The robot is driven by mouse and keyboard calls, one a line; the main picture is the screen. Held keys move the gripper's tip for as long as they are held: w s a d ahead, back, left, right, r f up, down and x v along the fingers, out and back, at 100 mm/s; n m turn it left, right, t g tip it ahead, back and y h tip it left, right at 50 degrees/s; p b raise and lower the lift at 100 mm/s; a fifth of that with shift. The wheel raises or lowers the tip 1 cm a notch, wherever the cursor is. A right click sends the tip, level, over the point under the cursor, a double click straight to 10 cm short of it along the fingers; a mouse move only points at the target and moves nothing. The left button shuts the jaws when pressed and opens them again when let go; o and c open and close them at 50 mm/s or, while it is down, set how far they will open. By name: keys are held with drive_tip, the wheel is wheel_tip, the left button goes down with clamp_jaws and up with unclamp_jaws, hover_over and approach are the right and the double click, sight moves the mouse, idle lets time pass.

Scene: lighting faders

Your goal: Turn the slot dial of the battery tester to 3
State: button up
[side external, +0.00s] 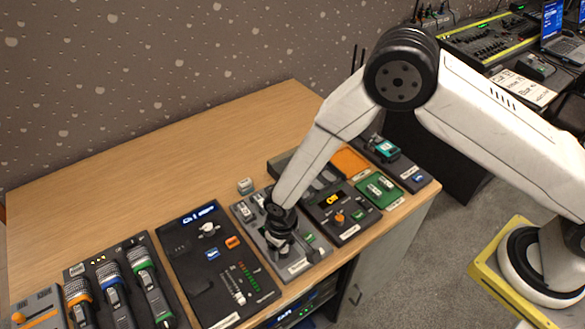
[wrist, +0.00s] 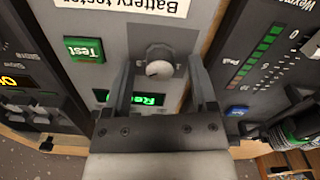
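The battery tester is a grey panel (wrist: 105,25) with a "Battery tester" label in the wrist view. Its slot dial (wrist: 159,68), a small round light-grey knob on a darker square, sits between the two fingers of my gripper (wrist: 161,76). The fingers are apart, with a visible gap on each side of the dial. The dial's marks are too small to read. A green lit display (wrist: 150,99) below the dial is partly covered by my fingers. In the side external view my gripper (side external: 281,250) points down over the tester (side external: 243,211) and hides the dial.
A green Test button (wrist: 84,49) is left of the dial. Dark panels flank the tester: one with a level meter (side external: 225,265) and one with an orange knob (side external: 339,217). The wooden table (side external: 130,170) is clear behind.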

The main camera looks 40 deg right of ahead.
drive_tip(key=shift+r, duration=0.1)
drive_tip(key=shift+r, duration=3.8)
drive_tip(key=shift+d+r, duration=0.2)
drive_tip(key=s+d+r+m+t, duration=0.1)
drive_tip(key=s+d+r, duration=0.1)
drive_tip(key=d+r, duration=0.95)
drive_tip(key=s+d+r+m+t, duration=0.1)
drive_tip(key=s+d+r, duration=0.2)
drive_tip(key=s+d, duration=0.5)
drive_tip(key=d, duration=0.3)
drive_tip(key=shift+d+m+t, duration=0.15)
drive_tip(key=shift+m+t, duration=0.15)
drive_tip(key=shift+m, duration=0.1)
